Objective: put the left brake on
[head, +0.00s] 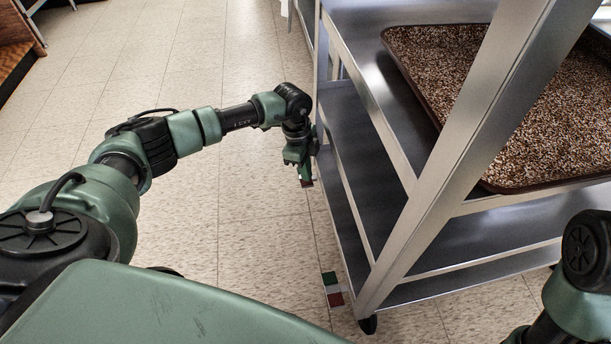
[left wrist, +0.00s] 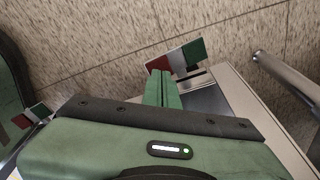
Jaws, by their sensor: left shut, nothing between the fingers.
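A brake tab striped red, white and green (head: 307,183) is low at the far left corner of the metal cart (head: 395,150), mostly hidden behind my left gripper (head: 302,166). In the left wrist view this tab (left wrist: 184,55) is just beyond my green fingertips (left wrist: 161,78), which overlap its red end; I cannot tell whether they touch it. My left gripper is shut and empty, pointing down beside the cart. A second striped tab (head: 332,289) is at the cart's near corner. Whether either brake is on cannot be told. My right gripper is out of view.
A brown-speckled tray (head: 560,120) lies on the cart's upper shelf. A black caster (head: 368,324) is under the near corner post. The tiled floor (head: 180,240) left of the cart is clear. A wooden unit (head: 15,40) stands at the far left.

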